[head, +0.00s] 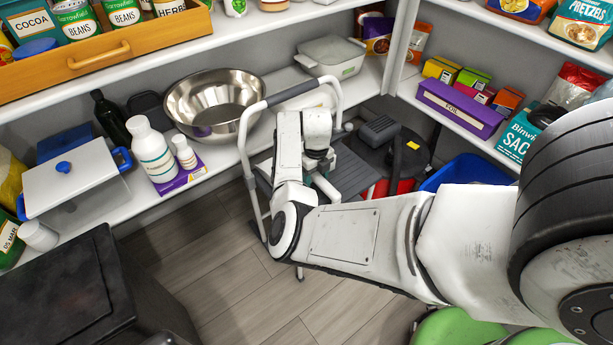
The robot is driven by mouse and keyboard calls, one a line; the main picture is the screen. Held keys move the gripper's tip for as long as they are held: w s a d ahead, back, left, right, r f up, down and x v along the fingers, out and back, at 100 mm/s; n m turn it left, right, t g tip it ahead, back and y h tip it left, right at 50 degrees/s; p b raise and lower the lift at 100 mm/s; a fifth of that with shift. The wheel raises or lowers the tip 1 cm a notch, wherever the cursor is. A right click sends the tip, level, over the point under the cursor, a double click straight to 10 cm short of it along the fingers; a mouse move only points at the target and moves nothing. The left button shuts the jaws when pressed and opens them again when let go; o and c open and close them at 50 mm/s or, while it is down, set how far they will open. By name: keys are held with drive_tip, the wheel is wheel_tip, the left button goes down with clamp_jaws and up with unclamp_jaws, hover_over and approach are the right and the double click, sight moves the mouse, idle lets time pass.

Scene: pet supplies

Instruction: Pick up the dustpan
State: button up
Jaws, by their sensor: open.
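I cannot make out a dustpan for certain. A dark grey blocky object (380,130) stands in the back corner beside a red and black vacuum-like machine (410,150), and I cannot tell what it is. My arm reaches from the right to the middle, and my gripper (322,172) is at its end, in front of the step stool. The gripper is small and partly hidden by my own wrist; it is open, and I see nothing held in it.
A folding step stool (253,185) with a grey rail stands around my wrist. The left shelf holds a steel bowl (215,105), a white bottle (152,150) and a lidded bin (75,180). A blue tub (465,172) is right. Wooden floor (225,265) is clear at front left.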

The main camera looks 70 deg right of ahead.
wheel_tip(320, 180, down, 2)
drive_tip(key=shift+f, duration=0.25)
drive_tip(key=shift+c, duration=0.2)
drive_tip(key=c, duration=1.1)
clamp_jaws()
drive_tip(key=shift+r, duration=0.2)
